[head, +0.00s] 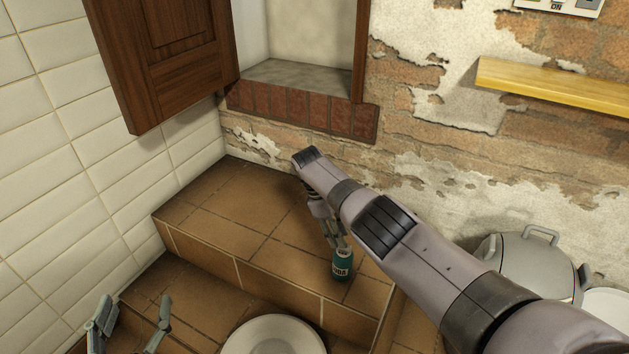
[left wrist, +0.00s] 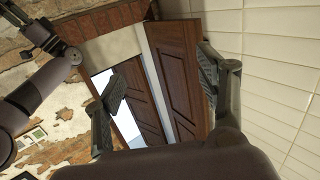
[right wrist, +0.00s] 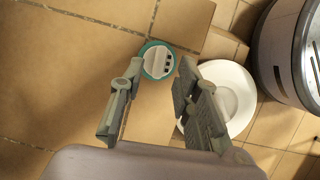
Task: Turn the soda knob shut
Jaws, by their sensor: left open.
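The soda piece is a small teal cylinder (head: 342,266) with white lettering, standing upright on the brown tiled ledge in the head view. In the right wrist view its round white top (right wrist: 157,61) has a teal rim, a raised bar and small dark marks. My right gripper (head: 339,243) points down at this top. In the right wrist view its fingers (right wrist: 161,75) are spread on either side of the top; whether one touches it I cannot tell. My left gripper (head: 132,318) is open and empty at the lower left, and its fingers also show in the left wrist view (left wrist: 160,75).
A white plate (head: 273,337) lies below the ledge (head: 225,232). A metal pot (head: 522,266) stands at the right. A wooden cabinet door (head: 168,60) hangs open at upper left, and a yellow shelf (head: 555,87) is on the brick wall. The ledge's left part is clear.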

